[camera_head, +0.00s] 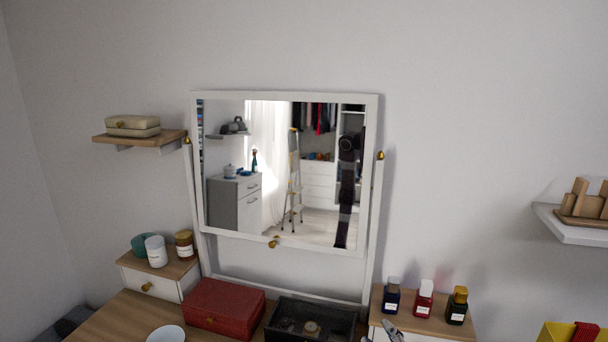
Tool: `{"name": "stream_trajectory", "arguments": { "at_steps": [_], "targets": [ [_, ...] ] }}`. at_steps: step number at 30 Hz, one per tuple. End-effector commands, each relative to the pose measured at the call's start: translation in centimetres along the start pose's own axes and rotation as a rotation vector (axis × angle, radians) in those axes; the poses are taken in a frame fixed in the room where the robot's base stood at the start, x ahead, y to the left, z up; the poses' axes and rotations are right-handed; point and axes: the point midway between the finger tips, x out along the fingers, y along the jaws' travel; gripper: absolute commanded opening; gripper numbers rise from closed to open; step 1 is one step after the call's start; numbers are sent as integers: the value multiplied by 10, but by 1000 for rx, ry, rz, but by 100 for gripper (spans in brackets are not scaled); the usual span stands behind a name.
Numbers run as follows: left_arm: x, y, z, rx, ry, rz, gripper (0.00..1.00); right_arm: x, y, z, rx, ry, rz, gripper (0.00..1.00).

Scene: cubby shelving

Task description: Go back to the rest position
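A small grey metallic piece (393,331) shows at the bottom edge, in front of the right drawer box; it looks like the tip of my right gripper. The rest of that gripper is out of view, so whether it is open or shut does not show. My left gripper is not in view. A white-framed mirror (285,246) stands on the wooden dressing table (118,318) against the wall. A dark upright shape in its glass may be my own reflection.
A red box (222,308), an open black case (312,325) and a white bowl (167,334) sit on the table. Bottles (424,300) stand on the right drawer box, jars (156,251) on the left one. Wall shelves (140,139) (580,232) flank the mirror. A yellow item (556,332) is lower right.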

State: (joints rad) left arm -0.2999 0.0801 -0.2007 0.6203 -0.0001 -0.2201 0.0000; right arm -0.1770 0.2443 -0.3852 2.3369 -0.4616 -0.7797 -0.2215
Motion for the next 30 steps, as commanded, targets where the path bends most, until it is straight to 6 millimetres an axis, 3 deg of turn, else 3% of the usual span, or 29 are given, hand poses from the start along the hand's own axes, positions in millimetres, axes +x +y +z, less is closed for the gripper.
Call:
{"name": "stream_trajectory", "arguments": {
  "at_steps": [1, 3, 7, 12, 18, 26, 30],
  "targets": [
    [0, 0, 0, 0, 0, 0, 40, -11, -16, 36, 84, -116, -55, 29],
    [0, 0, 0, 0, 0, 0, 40, -31, -38, 81, 190, -272, -127, 29],
    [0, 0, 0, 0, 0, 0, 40, -81, -79, 144, 355, -532, -247, 29],
    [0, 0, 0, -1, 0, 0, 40, -149, -122, 191, 503, -797, -370, 29],
    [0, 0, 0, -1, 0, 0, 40, -221, -158, 220, 618, -1041, -483, 29],
    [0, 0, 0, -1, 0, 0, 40, -192, -213, 273, 602, -1058, -495, 29],
    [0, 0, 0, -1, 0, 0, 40, -184, -251, 311, 596, -1077, -508, 29]
  ]
}}
